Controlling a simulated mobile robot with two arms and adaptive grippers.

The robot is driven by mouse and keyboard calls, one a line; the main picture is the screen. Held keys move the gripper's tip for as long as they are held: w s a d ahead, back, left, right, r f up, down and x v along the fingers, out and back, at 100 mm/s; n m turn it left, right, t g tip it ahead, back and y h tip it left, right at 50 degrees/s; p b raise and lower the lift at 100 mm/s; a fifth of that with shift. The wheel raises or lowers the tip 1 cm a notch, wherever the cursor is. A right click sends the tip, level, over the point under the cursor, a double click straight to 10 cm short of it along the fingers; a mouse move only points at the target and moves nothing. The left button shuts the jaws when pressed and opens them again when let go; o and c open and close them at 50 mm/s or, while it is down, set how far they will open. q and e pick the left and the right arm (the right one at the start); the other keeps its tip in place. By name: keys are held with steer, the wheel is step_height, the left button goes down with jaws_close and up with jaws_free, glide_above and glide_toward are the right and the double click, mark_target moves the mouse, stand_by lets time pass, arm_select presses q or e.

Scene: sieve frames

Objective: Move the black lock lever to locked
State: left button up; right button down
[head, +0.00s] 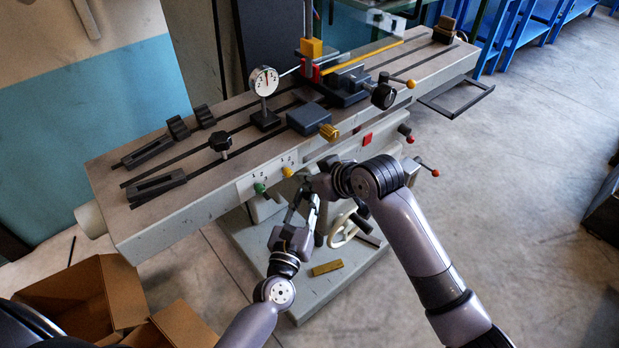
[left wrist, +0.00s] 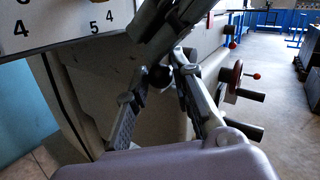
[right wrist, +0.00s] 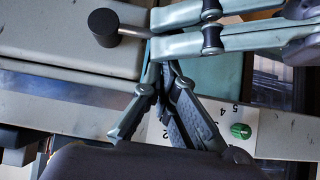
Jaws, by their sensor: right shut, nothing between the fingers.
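A black knob on a short grey rod (right wrist: 103,27), which looks like the lock lever, stands out at the upper left of the right wrist view. In the left wrist view a dark rounded end (left wrist: 160,77) shows between my left fingertips; I cannot tell if it is the same part. My left gripper (head: 301,194) reaches up below the table's front edge. Its fingers (right wrist: 156,32) are apart, with tips near the rod. My right gripper (head: 312,187) comes in from the right close beside it. Its fingertips (right wrist: 160,80) are together and empty. The lever is hidden in the head view.
The machine table (head: 230,187) lies just above both grippers. A numbered plate with a green knob (head: 260,187) and a yellow knob (head: 287,172) is at its front. A handwheel (head: 343,229) stands below. Cardboard boxes (head: 85,290) sit at lower left. Open floor lies right.

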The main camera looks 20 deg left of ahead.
arm_select(q)
steer(key=o, duration=0.4)
steer(key=shift+w+r, duration=0.1)
steer(key=shift+r, duration=0.05)
arm_select(e)
steer(key=shift+d+f, duration=0.2)
steer(key=shift+f, duration=0.2)
